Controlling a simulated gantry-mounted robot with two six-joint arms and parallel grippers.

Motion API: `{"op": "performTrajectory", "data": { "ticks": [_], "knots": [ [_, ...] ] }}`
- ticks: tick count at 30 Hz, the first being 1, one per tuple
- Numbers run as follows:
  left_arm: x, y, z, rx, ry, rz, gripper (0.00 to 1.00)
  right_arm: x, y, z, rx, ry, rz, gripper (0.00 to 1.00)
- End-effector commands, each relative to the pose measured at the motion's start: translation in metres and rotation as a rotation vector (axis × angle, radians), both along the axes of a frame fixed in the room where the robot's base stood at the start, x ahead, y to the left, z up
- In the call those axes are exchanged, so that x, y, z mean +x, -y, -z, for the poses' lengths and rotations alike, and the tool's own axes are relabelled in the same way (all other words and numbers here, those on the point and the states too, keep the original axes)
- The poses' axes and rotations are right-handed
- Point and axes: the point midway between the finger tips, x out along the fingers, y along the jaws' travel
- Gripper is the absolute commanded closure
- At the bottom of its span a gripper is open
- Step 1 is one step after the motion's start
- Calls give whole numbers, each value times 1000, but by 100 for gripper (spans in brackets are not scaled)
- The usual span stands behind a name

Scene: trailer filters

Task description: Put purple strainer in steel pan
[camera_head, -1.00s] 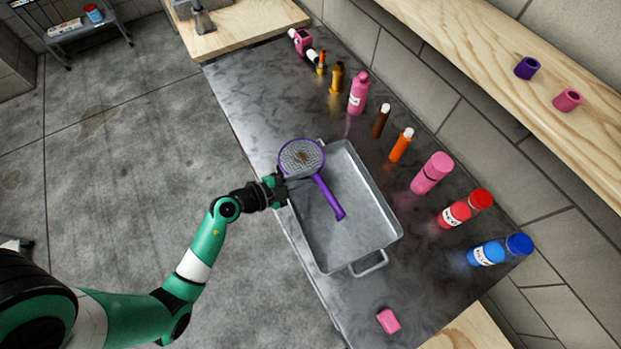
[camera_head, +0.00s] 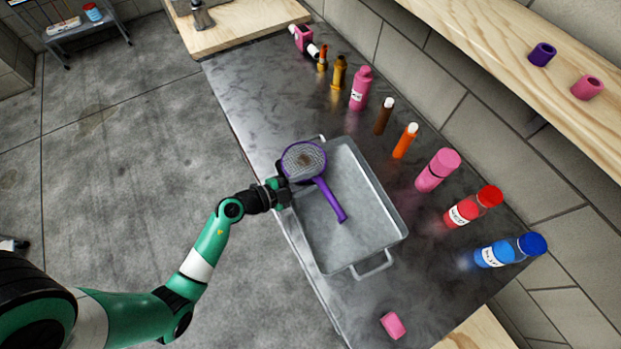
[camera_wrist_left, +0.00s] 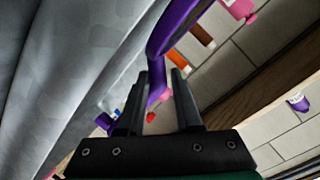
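The purple strainer (camera_head: 329,198) lies over the far left end of the steel pan (camera_head: 368,243). Its round mesh head is by the pan's rim, and its handle slants down inside the pan's outline. Whether the head rests on the rim or inside is unclear. My left gripper (camera_head: 287,187) is at the pan's left edge, just below the strainer's head. In the left wrist view, my gripper's fingers (camera_wrist_left: 160,85) stand apart, with purple strainer parts (camera_wrist_left: 170,28) just beyond and partly between them; a gap shows beside the purple. My right gripper is not in view.
Several bottles stand along the counter's back, including a pink one (camera_head: 437,170), a red one (camera_head: 472,207) and a blue one (camera_head: 510,250). A pink block (camera_head: 392,325) lies near the front. A wooden shelf (camera_head: 490,62) runs above.

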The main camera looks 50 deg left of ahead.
Motion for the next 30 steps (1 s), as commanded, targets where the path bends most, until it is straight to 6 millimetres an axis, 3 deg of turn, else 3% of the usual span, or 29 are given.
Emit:
{"op": "performTrajectory", "data": {
  "ticks": [1,3,14,18,30],
  "knots": [
    [0,0,0,0,1,-1,55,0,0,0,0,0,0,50],
    [0,0,0,0,1,-1,43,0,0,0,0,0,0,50],
    [0,0,-1,1,1,0,43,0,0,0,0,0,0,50],
    [0,0,-11,3,5,-1,43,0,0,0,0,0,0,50],
    [-90,-15,-39,-2,-1,-10,43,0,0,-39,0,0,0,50]
  ]
}}
